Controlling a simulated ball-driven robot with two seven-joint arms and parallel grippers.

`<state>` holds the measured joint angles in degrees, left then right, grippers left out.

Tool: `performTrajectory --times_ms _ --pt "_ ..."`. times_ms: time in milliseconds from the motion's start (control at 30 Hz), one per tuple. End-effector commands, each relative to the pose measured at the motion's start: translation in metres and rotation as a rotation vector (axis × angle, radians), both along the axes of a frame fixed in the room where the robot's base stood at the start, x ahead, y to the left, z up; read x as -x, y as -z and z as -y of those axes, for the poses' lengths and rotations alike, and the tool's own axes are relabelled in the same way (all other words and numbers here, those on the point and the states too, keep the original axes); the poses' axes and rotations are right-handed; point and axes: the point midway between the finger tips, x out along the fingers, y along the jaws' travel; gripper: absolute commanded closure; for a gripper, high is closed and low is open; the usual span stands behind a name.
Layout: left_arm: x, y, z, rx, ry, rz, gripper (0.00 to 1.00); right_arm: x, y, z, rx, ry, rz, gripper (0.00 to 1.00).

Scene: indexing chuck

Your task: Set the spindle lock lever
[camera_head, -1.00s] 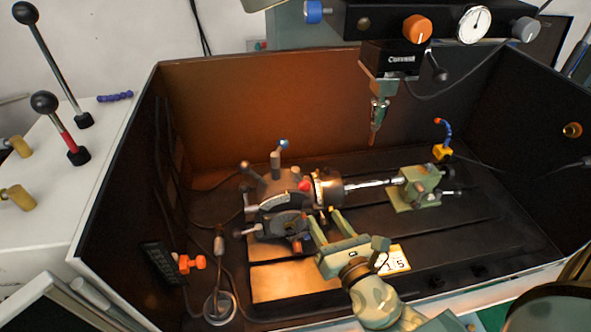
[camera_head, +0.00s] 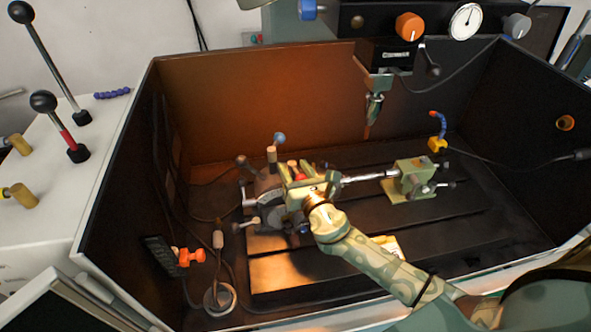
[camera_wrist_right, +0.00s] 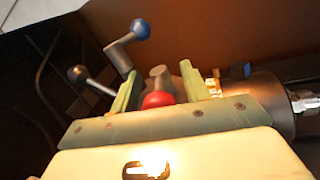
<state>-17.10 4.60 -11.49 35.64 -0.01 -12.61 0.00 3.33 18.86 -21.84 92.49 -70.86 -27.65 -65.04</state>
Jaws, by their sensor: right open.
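The dark indexing head (camera_head: 266,186) stands in the tray, partly hidden behind my right gripper (camera_head: 299,168). In the right wrist view my right gripper (camera_wrist_right: 160,77) is open, its two green fingers either side of a red knob (camera_wrist_right: 158,100) and a grey stub. The red knob also shows in the head view. A crank with a blue ball (camera_wrist_right: 140,28) and a lever with a black ball (camera_wrist_right: 77,74) stand to the left of the fingers. I cannot tell which of these is the spindle lock lever. The left gripper is not in view.
A bright shaft (camera_head: 362,179) runs from the chuck (camera_wrist_right: 265,100) to a green tailstock (camera_head: 412,180). A tool head with a pointed tip (camera_head: 375,105) hangs above. Dark tray walls surround the work; cables and an orange knob (camera_head: 190,257) are at left.

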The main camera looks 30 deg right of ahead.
Motion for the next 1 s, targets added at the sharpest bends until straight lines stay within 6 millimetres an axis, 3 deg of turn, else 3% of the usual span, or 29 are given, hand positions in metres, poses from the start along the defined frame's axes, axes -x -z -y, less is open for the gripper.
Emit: performTrajectory --times_ms 67,233,267,667,1000 --pt "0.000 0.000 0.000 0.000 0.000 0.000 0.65 0.000 0.000 0.000 0.000 0.000 0.000 0.54" --pt "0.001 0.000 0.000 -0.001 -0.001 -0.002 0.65 0.000 0.000 0.000 0.000 0.000 0.000 0.98" --pt "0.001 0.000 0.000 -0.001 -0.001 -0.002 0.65 0.000 0.000 0.000 0.000 0.000 0.000 1.00" --pt "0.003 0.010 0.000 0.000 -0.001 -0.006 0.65 0.000 0.002 0.003 0.004 -0.077 0.001 1.00" --pt "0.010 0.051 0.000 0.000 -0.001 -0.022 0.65 -0.001 0.007 0.009 0.007 -0.324 0.000 1.00"
